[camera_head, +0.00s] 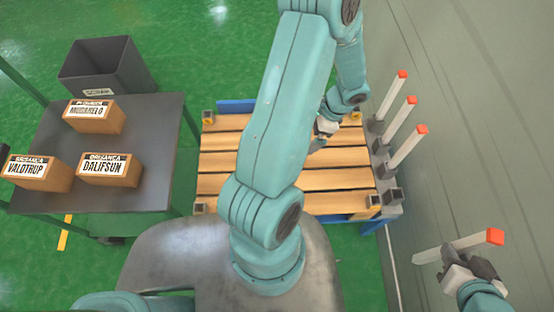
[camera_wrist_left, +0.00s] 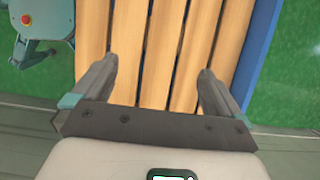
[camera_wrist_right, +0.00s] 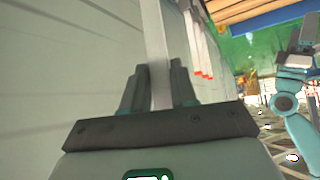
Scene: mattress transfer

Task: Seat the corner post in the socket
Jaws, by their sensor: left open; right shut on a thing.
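My right gripper (camera_head: 458,262) is shut on a pale corner post (camera_head: 432,252) with an orange-red end. It holds the post nearly level, at the lower right of the head view. In the right wrist view the post (camera_wrist_right: 157,45) stands between the closed fingers (camera_wrist_right: 160,88). Dark sockets sit at the corners of the slatted wooden bed, including a far left socket (camera_head: 208,117), a near left socket (camera_head: 199,208) and a near right socket (camera_head: 374,202). My left gripper (camera_head: 322,134) is open and empty above the slats (camera_wrist_left: 150,55); my arm partly hides the bed.
Three orange-tipped posts (camera_head: 407,150) stand in a grey rack (camera_head: 380,165) along the bed's right side, beside the wall (camera_head: 480,100). The rack's near holder (camera_head: 393,196) is empty.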

